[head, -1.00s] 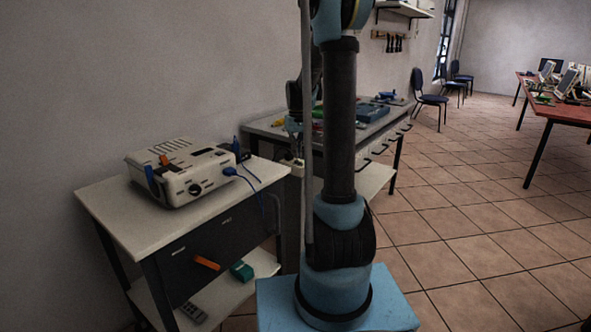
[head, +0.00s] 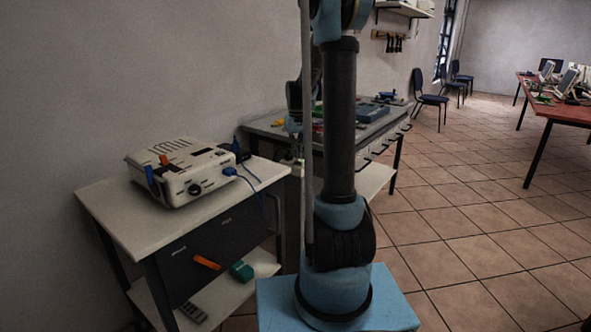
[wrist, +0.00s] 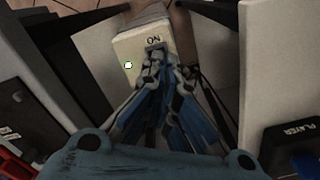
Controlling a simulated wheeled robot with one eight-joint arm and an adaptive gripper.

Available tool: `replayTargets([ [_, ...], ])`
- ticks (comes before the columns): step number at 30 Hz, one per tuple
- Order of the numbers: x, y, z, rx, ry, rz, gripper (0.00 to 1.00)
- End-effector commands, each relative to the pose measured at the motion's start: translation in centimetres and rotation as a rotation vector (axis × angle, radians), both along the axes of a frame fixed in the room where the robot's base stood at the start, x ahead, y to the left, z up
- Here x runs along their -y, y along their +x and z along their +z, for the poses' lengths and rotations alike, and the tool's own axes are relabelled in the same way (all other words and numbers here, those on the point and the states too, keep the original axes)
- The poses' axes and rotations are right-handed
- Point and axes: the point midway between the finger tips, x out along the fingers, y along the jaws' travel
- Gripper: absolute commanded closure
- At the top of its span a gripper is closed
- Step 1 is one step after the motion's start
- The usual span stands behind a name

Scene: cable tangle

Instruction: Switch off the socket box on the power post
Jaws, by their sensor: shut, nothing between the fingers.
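In the head view the pale top of the post (head: 297,167) shows between the two benches, partly hidden by my arm. My gripper (head: 296,148) is just above it, small and partly hidden.
A white device (head: 185,172) with a blue cable stands on the left cart (head: 140,222). A workbench (head: 268,127) with tools is behind my arm. In the wrist view, dark cables and bench edges flank the box closely. Tiled floor (head: 450,230) is open at right.

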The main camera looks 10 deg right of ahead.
Motion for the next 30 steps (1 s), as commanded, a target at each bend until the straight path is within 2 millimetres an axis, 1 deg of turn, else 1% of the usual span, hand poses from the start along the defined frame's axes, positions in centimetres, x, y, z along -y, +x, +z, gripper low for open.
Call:
replayTargets([
  [11, 0.00, 0.00, -0.02, 0.000, 0.000, 0.000, 1.00],
  [30, 0.00, 0.01, -0.77, 0.000, 0.000, 0.000, 1.00],
])
